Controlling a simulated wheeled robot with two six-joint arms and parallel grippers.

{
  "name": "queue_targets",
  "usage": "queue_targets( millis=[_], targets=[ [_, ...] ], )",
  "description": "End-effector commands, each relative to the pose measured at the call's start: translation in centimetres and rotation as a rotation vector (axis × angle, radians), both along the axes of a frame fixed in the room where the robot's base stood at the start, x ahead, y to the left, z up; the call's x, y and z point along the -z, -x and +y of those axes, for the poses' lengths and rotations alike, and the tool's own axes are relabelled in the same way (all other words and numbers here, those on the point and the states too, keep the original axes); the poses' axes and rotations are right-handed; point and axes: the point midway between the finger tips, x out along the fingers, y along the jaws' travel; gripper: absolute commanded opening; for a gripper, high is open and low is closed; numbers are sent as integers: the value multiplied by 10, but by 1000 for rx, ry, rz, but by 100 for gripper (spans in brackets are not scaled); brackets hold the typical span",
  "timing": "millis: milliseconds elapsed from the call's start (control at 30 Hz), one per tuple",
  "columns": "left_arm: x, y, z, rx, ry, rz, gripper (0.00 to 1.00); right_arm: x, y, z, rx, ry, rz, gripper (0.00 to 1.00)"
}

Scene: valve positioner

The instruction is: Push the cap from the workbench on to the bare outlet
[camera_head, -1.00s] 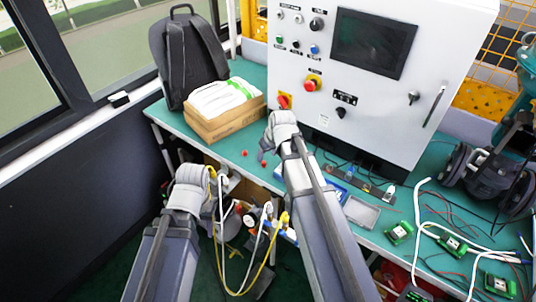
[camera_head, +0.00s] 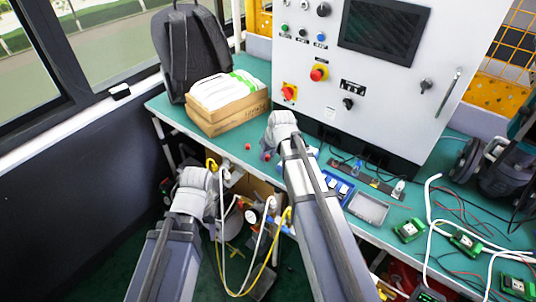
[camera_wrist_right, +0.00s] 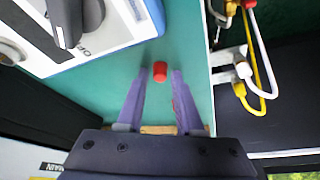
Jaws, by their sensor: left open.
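A small red cap (camera_wrist_right: 160,71) stands on the green workbench (camera_wrist_right: 190,30). In the right wrist view it lies between and just beyond the fingertips of my right gripper (camera_wrist_right: 158,76), whose fingers are apart and empty. In the head view a red cap (camera_head: 248,147) shows on the bench left of my right gripper (camera_head: 270,150). My left gripper (camera_head: 207,186) is open, low in front of the bench edge beside the hoses; its fingertips are mostly hidden. A metal fitting (camera_wrist_right: 228,56) with a red part on it stands beside the bench edge. I cannot tell which outlet is bare.
White and yellow hoses (camera_wrist_right: 262,60) hang beside the bench edge. A white control cabinet (camera_head: 385,120), a cardboard box (camera_head: 230,112) and a backpack (camera_head: 190,50) stand on the bench. A grey tray (camera_head: 368,208) and green circuit boards (camera_head: 410,229) lie to the right.

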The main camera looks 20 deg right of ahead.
Motion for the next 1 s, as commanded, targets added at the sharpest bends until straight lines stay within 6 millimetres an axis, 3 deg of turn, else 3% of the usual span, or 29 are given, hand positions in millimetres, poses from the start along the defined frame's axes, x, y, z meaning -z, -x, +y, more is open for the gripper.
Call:
queue_targets(
  millis=[33, 300, 567, 600, 767, 1000],
  targets=[
    [0, 0, 0, 0, 0, 0, 50, 0, 0, 0, 0, 0, 0, 29],
    [0, 0, 0, 0, 0, 0, 50, 0, 0, 0, 0, 0, 0, 0],
    [0, 0, 0, 0, 0, 0, 50, 0, 0, 0, 0, 0, 0, 0],
    [0, 0, 0, 0, 0, 0, 50, 0, 0, 0, 0, 0, 0, 16],
    [0, 0, 0, 0, 0, 0, 50, 0, 0, 0, 0, 0, 0, 0],
    [0, 0, 0, 0, 0, 0, 50, 0, 0, 0, 0, 0, 0, 0]
  ],
)
